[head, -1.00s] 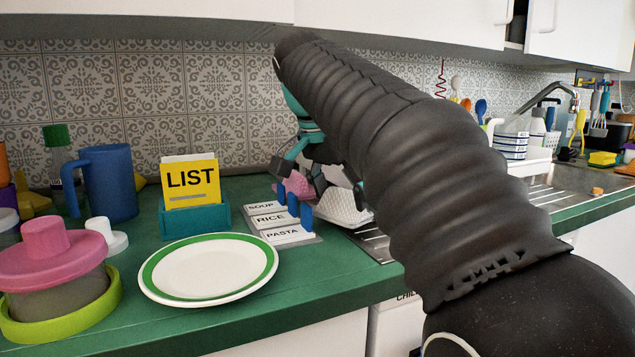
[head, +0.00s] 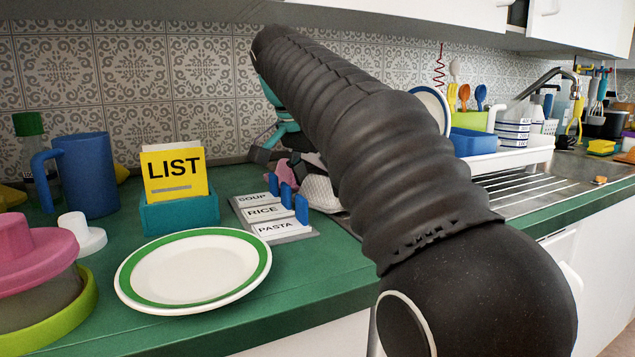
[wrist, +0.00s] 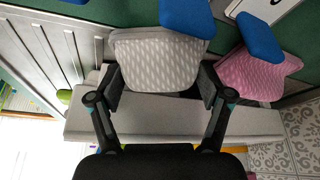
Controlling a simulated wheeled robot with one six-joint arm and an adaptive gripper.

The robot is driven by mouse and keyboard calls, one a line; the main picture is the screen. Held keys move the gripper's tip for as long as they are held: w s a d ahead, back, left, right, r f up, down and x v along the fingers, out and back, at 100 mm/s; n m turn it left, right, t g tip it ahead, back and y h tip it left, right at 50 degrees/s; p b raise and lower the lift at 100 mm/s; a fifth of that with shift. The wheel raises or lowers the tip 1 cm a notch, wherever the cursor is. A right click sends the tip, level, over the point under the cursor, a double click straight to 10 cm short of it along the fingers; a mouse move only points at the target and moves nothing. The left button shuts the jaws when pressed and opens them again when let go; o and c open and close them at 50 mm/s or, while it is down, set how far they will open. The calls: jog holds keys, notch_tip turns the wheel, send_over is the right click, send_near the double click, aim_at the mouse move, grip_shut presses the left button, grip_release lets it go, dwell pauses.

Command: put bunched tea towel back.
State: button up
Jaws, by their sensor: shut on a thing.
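A pale grey-white patterned bunched cloth, which looks like the tea towel (wrist: 158,62), is between the two fingers of my gripper (wrist: 160,92) in the wrist view. My gripper is shut on it. In the head view the cloth (head: 318,192) shows low behind the label rack, partly covered by my arm. A pink patterned bunched thing (wrist: 250,75) lies beside it, just outside the right finger; it also shows in the head view (head: 288,174). My gripper's fingertips are mostly hidden in the head view.
A label rack (head: 270,232) with blue uprights stands close to the cloth. A white plate with green rim (head: 195,270), a LIST holder (head: 180,212) and a blue jug (head: 88,175) are left. The grooved drainer (head: 525,190) and sink lie right. A pale bar (wrist: 170,120) runs behind the gripper.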

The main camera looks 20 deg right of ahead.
jog(key=shift+f, duration=0.2)
jog(key=o, duration=1.1)
jog(key=shift+r, duration=0.2)
jog(key=p+v, duration=0.3)
jog(key=v, duration=0.9)
jog(key=shift+a, duration=0.1)
